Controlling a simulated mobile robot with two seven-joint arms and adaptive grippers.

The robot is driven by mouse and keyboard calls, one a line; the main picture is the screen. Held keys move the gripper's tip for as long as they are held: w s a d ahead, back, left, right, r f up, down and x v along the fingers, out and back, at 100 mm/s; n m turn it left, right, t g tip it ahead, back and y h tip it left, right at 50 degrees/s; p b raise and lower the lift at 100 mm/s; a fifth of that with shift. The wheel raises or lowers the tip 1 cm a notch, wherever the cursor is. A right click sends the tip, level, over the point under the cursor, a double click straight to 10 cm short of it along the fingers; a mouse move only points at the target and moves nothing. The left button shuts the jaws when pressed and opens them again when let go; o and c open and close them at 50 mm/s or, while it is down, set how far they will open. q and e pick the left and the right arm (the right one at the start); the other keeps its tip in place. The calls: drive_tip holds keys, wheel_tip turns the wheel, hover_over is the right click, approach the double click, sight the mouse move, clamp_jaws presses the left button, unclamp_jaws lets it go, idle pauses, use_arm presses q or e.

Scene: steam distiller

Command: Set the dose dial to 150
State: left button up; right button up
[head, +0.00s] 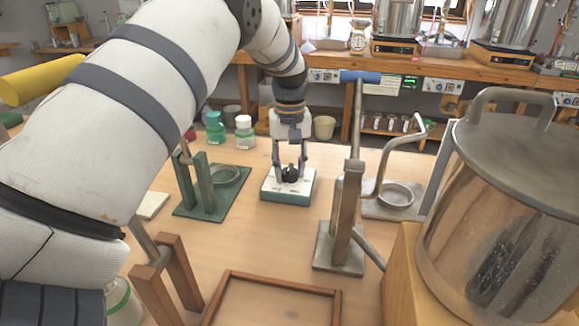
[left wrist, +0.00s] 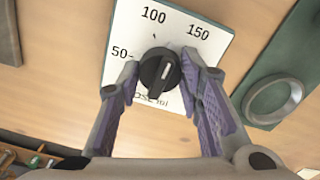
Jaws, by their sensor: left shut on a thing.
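The dose dial (head: 290,174) is a black round knob on a white-topped box with green sides (head: 272,188), standing on the wooden table. In the left wrist view the dial (left wrist: 158,80) sits among the printed marks 50, 100 and 150. Its raised grip bar runs obliquely, and a pale line shows on it; which mark it indicates I cannot tell. My left gripper (head: 290,171) reaches down from above, its fingers shut on the knob from both sides. The fingers (left wrist: 160,70) partly cover the lower labels. My right gripper is in neither view.
A green stand with a ring (head: 207,195) is left of the box. A lever press (head: 345,220) and a large steel pot (head: 495,200) stand to the right. An empty wooden frame (head: 275,278) lies in front. Two bottles (head: 244,132) stand behind.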

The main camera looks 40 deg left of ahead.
sight(290, 167)
use_arm(q)
drive_tip(key=m, duration=0.5)
drive_tip(key=shift+m, duration=0.3)
idle(0.4)
drive_tip(key=o, duration=1.2)
wheel_tip(290, 167, up, 12)
drive_tip(key=shift+f, duration=0.1)
